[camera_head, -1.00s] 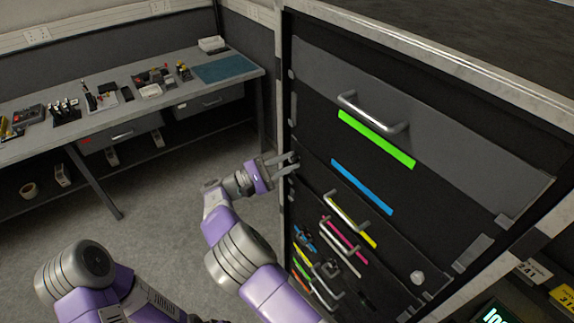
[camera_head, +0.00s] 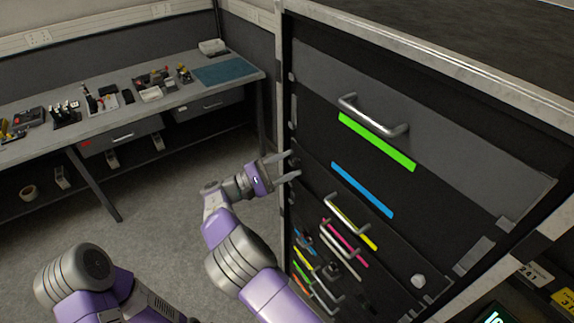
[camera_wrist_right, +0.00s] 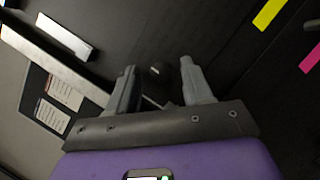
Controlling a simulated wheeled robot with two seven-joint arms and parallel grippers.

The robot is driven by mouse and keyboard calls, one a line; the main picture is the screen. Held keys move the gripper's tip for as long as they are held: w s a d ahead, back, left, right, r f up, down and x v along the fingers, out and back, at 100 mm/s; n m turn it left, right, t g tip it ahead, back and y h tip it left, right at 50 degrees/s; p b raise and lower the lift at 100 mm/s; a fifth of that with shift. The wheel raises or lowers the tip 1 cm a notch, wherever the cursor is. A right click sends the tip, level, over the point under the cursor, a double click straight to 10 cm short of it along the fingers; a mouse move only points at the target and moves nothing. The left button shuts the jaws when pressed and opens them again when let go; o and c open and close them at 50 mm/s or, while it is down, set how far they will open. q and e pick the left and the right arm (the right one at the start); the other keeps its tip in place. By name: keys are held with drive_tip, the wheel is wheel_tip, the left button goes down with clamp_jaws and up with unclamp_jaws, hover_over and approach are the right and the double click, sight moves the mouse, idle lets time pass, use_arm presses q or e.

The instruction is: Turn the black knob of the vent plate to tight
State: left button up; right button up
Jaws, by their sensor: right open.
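The black knob (camera_wrist_right: 157,69) of the vent plate shows in the right wrist view as a small dark round piece with a pale mark. In the head view it is a small dark spot (camera_head: 294,161) near the left edge of the black panel. My right gripper (camera_head: 287,166) is open beside that edge, its fingers pointing at the panel. In the right wrist view the open fingers (camera_wrist_right: 158,78) stand on either side of the knob, with gaps visible. The plate itself is hard to tell from the dark panel. My left gripper is not in view.
The panel carries silver handles (camera_head: 372,117) and coloured strips, including a green one (camera_head: 376,141) and a blue one (camera_head: 362,188). A workbench (camera_head: 120,118) with small items stands at the back left. Grey floor (camera_head: 165,205) lies clear between bench and rack.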

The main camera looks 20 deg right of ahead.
drive_tip(key=v, duration=0.7)
drive_tip(key=shift+a, duration=0.25)
drive_tip(key=shift+s+f, duration=0.1)
drive_tip(key=shift+f, duration=0.05)
